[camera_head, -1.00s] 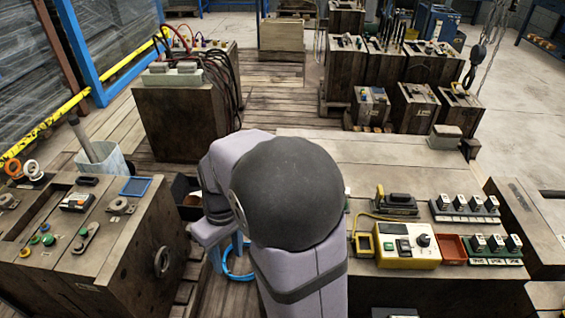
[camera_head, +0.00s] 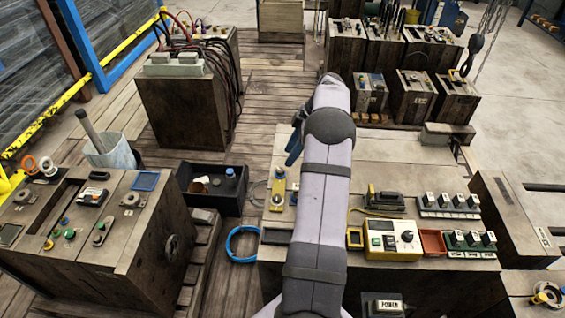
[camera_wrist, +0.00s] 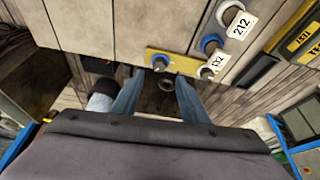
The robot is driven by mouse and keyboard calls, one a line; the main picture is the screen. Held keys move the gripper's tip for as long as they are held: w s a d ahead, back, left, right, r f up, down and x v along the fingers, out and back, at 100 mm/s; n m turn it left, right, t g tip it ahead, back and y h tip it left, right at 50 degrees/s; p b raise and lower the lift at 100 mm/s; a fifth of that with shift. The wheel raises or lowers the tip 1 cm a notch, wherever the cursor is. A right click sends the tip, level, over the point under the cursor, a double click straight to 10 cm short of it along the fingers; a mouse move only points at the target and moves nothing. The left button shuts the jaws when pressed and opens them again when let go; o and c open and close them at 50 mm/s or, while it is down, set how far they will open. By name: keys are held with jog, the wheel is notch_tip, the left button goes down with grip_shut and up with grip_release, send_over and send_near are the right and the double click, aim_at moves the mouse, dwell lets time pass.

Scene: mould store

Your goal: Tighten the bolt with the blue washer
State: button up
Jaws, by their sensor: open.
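A smaller bolt (camera_wrist: 206,72) is near a "132" label. A dark bolt (camera_wrist: 160,62) sits on the yellow plate. My gripper (camera_wrist: 158,92) is open and empty, its blue fingers apart below the plate. In the head view my gripper (camera_head: 294,145) is partly hidden by my arm, above the block carrying the yellow plate (camera_head: 279,188).
A yellow meter (camera_head: 393,240) and a red tray (camera_head: 432,243) stand to the right.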

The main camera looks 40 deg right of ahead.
aim_at(280, 170)
jog(key=shift+p+x, duration=0.85)
jog(key=shift+x, duration=2.85)
jog(key=shift+d, duration=0.1)
grip_shut()
